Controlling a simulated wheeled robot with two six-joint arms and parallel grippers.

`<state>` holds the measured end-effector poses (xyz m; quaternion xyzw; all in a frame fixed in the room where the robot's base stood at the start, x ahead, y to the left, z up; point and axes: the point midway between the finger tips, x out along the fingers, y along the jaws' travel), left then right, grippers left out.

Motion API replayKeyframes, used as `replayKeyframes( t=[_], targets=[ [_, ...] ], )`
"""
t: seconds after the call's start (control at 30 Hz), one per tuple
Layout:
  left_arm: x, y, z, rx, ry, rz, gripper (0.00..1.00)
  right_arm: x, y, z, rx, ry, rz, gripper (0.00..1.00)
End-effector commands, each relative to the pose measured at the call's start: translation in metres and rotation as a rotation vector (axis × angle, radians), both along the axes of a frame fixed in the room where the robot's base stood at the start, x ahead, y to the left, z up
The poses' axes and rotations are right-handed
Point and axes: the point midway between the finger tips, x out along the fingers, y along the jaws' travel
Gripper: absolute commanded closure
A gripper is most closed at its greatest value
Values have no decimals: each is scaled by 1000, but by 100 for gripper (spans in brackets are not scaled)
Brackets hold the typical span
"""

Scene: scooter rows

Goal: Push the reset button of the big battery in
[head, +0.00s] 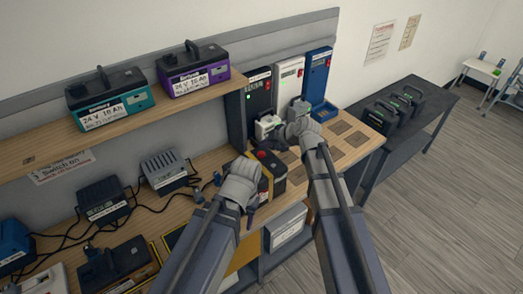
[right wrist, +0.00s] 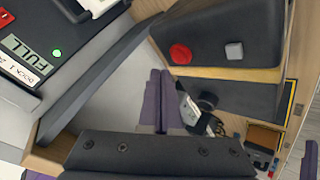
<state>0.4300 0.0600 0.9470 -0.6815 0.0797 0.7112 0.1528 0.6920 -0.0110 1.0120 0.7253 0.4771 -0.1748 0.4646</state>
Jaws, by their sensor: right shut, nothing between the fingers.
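The big battery (head: 270,172) is a dark block on the bench, with a red spot on top in the head view. In the right wrist view the dark battery top (right wrist: 210,22) shows a round red button (right wrist: 180,54) and a square grey button (right wrist: 234,50); which one is the reset button is not labelled. My right gripper (head: 298,129) is shut and empty, above and behind the battery, near the chargers. My left gripper (head: 244,190) is at the battery's left side, and its fingers are partly hidden, so its hold cannot be told.
A black charger (head: 258,92) with a lit green light, a white charger (head: 290,76) and a blue charger (head: 318,68) stand behind. Teal (head: 108,99) and purple (head: 192,72) batteries sit on the shelf. Bare bench with dark squares (head: 340,128) lies to the right.

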Motion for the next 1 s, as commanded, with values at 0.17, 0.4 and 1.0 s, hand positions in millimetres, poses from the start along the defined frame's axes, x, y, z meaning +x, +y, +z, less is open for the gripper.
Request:
replayKeyframes(
  t=[0.17, 0.4, 1.0],
  targets=[
    [0, 0, 3, 0, 0, 0, 50, 0, 0, 3, 0, 0, 0, 100],
    [0, 0, 24, 0, 0, 0, 50, 0, 0, 24, 0, 0, 0, 100],
    [0, 0, 50, 0, 0, 0, 50, 0, 0, 50, 0, 0, 0, 100]
  ],
)
